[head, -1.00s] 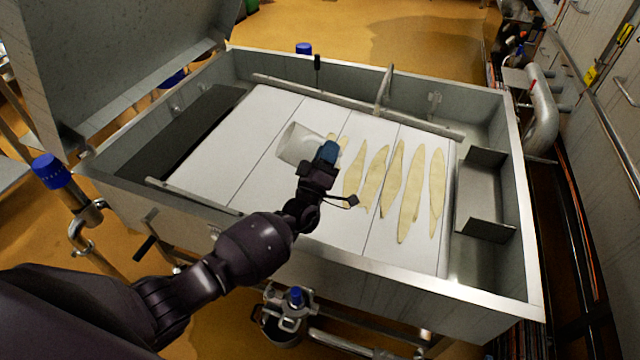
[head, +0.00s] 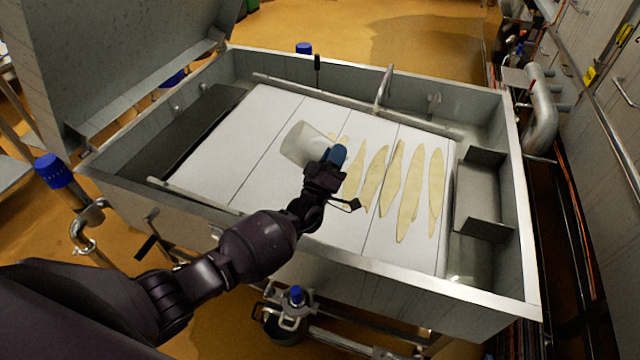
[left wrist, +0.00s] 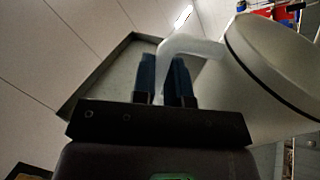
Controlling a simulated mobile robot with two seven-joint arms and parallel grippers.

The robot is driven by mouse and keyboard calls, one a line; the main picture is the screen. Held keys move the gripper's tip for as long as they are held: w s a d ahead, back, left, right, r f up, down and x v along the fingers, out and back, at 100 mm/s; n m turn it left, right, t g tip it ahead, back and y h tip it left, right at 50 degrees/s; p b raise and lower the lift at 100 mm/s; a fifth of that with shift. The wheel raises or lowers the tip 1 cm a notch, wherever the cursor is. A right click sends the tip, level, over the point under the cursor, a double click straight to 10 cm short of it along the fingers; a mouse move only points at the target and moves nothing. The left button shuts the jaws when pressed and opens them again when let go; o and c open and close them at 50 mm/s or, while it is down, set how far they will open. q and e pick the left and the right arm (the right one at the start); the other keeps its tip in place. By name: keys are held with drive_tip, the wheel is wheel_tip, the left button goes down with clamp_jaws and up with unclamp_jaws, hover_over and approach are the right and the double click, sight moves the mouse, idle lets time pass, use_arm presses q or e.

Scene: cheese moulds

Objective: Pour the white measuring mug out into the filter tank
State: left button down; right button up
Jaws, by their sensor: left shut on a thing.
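The white measuring mug (head: 303,145) is held over the filter tank (head: 330,268), tipped well onto its side with its open end towards the left. My left gripper (head: 337,156) is shut on the mug's handle; in the left wrist view the blue fingers (left wrist: 165,82) stand either side of the handle (left wrist: 190,46), and the mug's body (left wrist: 245,85) fills the right. The inside of the mug is hidden from the head view, and no stream shows from it. My right gripper is not in view.
White filter plates (head: 235,150) cover the tank floor, with several long yellowish pieces (head: 409,195) lying on the right part. A raised steel lid (head: 120,60) stands at the left. A metal bracket (head: 483,195) sits inside the right end.

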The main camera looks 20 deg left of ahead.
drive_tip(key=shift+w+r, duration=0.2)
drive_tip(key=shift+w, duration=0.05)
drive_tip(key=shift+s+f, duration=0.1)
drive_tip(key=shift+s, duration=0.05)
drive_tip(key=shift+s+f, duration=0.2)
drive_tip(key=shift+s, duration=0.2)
